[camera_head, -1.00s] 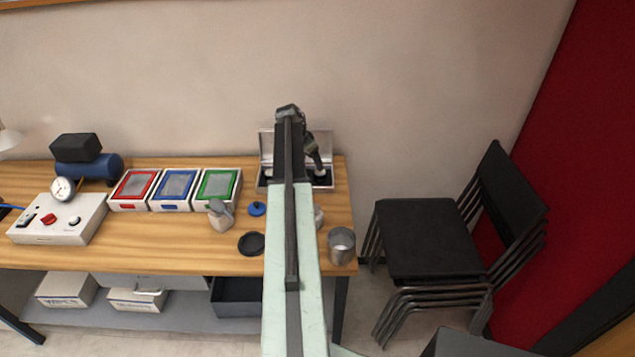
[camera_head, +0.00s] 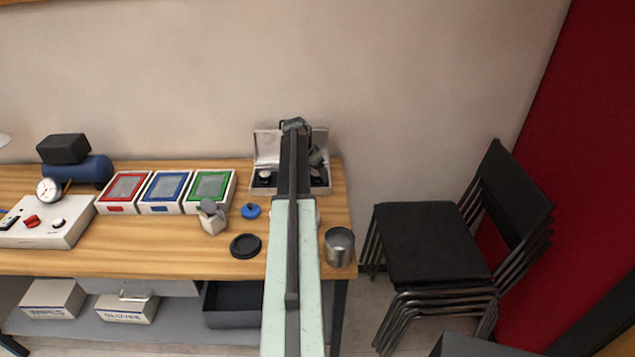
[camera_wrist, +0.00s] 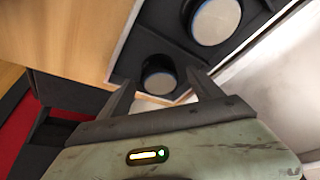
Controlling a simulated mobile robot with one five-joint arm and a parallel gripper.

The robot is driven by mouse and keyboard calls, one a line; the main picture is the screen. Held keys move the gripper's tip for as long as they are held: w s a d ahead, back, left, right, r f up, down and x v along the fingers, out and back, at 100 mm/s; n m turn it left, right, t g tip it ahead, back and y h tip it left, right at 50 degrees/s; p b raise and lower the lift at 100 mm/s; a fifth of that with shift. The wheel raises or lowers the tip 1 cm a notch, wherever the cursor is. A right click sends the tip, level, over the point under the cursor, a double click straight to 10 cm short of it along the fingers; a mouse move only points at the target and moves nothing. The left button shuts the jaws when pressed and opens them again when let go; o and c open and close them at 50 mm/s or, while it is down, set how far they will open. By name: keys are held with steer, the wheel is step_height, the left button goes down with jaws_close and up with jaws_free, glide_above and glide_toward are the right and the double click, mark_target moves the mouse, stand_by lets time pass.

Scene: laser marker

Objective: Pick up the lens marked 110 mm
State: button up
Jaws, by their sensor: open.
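An open silver case (camera_head: 268,146) stands at the back right of the bench, with lenses in its dark insert. One round lens (camera_head: 264,175) shows left of my arm; another (camera_head: 315,177) is partly hidden by my gripper (camera_head: 316,157). In the wrist view, my gripper (camera_wrist: 162,80) is open, with a lens (camera_wrist: 159,80) in line between its fingertips and no visible grip on it. A second lens (camera_wrist: 215,21) lies farther up and right in the case (camera_wrist: 128,48). No 110 mm marking is readable on either lens.
A metal cup (camera_head: 339,248) stands near the bench's front right edge. A black disc (camera_head: 245,246), a blue knobbed object (camera_head: 251,211) and red, blue and green framed boxes (camera_head: 164,190) are left of my arm. Stacked chairs (camera_head: 430,245) stand right.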

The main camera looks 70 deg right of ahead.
mark_target(314, 175)
steer(key=c, duration=1.6)
steer(key=shift+r, duration=0.1)
steer(key=shift+r+p, duration=0.25)
steer(key=shift+p, duration=0.05)
steer(key=p+v, duration=0.3)
steer(key=shift+s+r, duration=0.1)
steer(key=shift+r, duration=0.15)
steer(key=w+a, duration=0.1)
steer(key=a, duration=0.3)
steer(key=w+a+p, duration=0.1)
steer(key=w+a, duration=0.1)
steer(key=a, duration=0.3)
steer(key=w+a+r, duration=0.1)
steer(key=w+a, duration=0.1)
steer(key=a, duration=0.3)
